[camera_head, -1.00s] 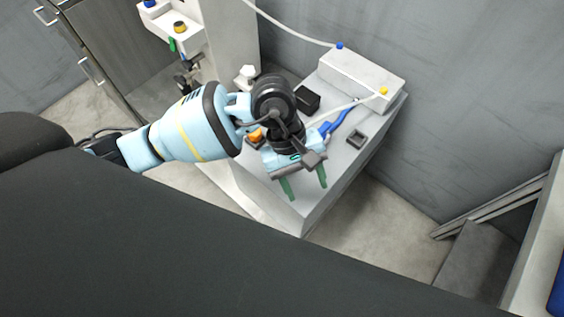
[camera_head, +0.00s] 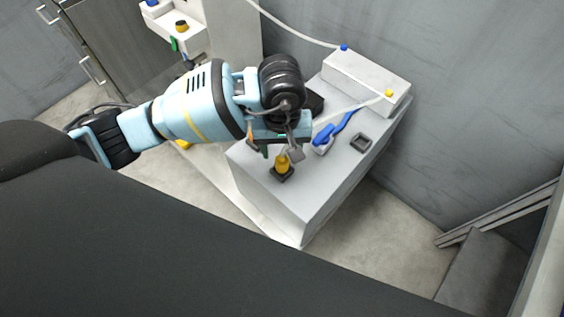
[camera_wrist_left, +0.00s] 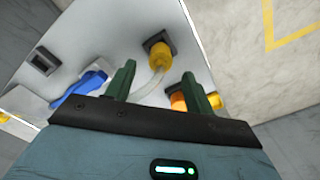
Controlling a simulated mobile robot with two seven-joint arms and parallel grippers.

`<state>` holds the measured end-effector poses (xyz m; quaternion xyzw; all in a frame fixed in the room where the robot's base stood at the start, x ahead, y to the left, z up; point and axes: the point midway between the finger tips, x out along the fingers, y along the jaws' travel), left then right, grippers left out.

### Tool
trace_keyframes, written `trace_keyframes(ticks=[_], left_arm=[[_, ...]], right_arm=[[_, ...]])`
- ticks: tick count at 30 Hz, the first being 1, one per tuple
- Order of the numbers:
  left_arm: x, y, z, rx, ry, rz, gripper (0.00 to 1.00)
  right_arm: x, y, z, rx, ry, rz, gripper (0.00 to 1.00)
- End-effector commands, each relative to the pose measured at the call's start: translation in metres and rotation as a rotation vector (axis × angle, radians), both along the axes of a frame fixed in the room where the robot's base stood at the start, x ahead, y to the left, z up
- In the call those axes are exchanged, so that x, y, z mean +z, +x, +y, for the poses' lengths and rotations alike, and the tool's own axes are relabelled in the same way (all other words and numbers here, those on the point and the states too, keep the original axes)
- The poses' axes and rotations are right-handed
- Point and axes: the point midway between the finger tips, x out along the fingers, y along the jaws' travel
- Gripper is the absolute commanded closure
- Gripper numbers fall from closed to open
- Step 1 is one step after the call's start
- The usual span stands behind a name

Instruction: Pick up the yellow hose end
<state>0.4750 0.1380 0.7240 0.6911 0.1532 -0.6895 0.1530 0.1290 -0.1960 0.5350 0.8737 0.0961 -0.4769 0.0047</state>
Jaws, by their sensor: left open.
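The yellow hose end (camera_head: 282,160) stands upright in a dark square holder (camera_head: 283,175) near the front left of the grey bench top. The left wrist view shows the yellow hose end (camera_wrist_left: 160,56) in its dark socket, with a pale hose curving from it. My left gripper (camera_head: 277,142) is over the bench, just behind the yellow end in the head view. In the wrist view my left gripper (camera_wrist_left: 158,83) has its green fingers spread, with the hose crossing between them and the yellow end beyond the tips. No contact can be made out. The right gripper is out of view.
A blue hose end (camera_head: 323,135) lies to the right, near an empty dark square holder (camera_head: 361,142). An orange part (camera_wrist_left: 178,101) is close to the right-hand finger. A raised white block (camera_head: 365,75) stands at the bench's back. A wall rises behind.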

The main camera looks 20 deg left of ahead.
Motion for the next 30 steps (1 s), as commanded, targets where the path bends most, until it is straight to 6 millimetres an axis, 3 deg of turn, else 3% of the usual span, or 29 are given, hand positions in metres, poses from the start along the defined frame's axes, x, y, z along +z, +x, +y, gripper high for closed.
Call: trace_keyframes(ticks=[10,20,30], left_arm=[[-0.044,-0.005,-0.003,0.002,-0.002,0.004,0.46],[-0.051,-0.005,-0.003,0.0,-0.001,0.002,0.46],[-0.05,-0.005,-0.003,0.0,-0.001,0.002,0.9]], right_arm=[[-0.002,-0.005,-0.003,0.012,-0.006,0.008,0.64],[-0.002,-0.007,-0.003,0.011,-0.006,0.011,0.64],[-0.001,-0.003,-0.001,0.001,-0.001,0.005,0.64]])
